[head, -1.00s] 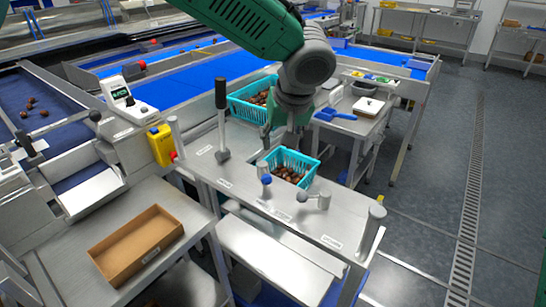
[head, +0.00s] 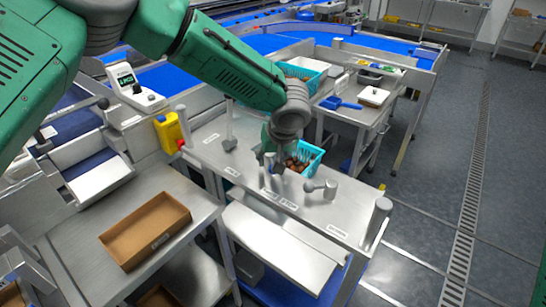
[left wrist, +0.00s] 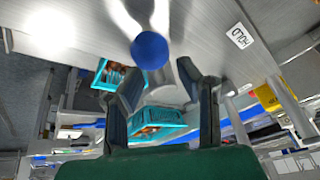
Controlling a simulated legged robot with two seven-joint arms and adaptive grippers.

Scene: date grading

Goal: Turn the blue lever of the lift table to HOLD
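The blue lever's round blue knob (left wrist: 150,50) shows in the left wrist view, in front of and between my left gripper's spread fingers (left wrist: 163,105). In the head view my left gripper (head: 270,158) is low over the lift table (head: 250,160) and largely hides the blue lever. The fingers are open; no grip on the knob shows. A HOLD label (left wrist: 240,36) is on the metal top, right of the knob in the left wrist view. My right gripper is not in view.
A turquoise basket of dates (head: 311,155) stands just behind the gripper. A grey lever (head: 322,187) is to its right and an upright grey lever (head: 229,130) to its left. A brown box (head: 146,230) lies on the left-hand table.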

